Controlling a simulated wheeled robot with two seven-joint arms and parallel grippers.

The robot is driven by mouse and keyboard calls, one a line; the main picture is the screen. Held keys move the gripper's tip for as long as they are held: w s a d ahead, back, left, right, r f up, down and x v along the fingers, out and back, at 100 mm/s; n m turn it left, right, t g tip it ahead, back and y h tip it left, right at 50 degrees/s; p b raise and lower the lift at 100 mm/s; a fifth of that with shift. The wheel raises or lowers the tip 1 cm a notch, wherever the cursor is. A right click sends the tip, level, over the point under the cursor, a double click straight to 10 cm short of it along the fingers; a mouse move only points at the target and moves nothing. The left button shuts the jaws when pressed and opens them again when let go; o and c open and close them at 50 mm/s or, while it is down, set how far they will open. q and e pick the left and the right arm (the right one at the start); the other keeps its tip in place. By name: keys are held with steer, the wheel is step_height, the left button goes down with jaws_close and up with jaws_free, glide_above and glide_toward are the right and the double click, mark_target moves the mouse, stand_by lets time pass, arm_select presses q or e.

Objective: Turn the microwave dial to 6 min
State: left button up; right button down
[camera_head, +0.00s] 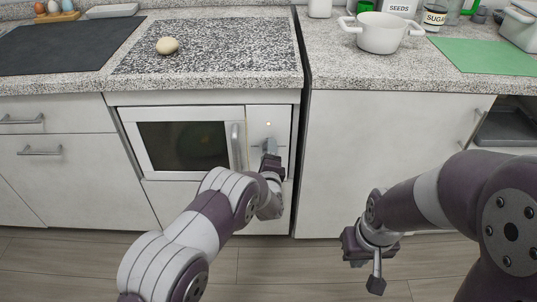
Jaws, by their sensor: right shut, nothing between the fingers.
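The microwave (131,124) is white, with a dark window, and is built in below the counter. Its control panel (267,113) is on the right side, with a small orange light (268,124) near the top. My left gripper (270,148) is at the panel, just right of the door handle (237,147), with its fingers pointing at the panel. The gripper covers the lower panel, so I cannot make out the dial or its setting, or whether the fingers touch it. My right gripper (376,284) is shut and empty, low over the floor at the right.
The counter above holds a potato-like item (167,46) on a speckled board (220,45) and a white pot (380,34). A white cabinet door (380,150) is right of the microwave; drawers are on its left. The wooden floor (290,265) is clear.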

arm_select(q)
steer(key=s+p, duration=0.3)
steer(key=s, duration=0.9)
steer(key=shift+s+r, duration=0.35)
steer(key=shift+r, duration=0.1)
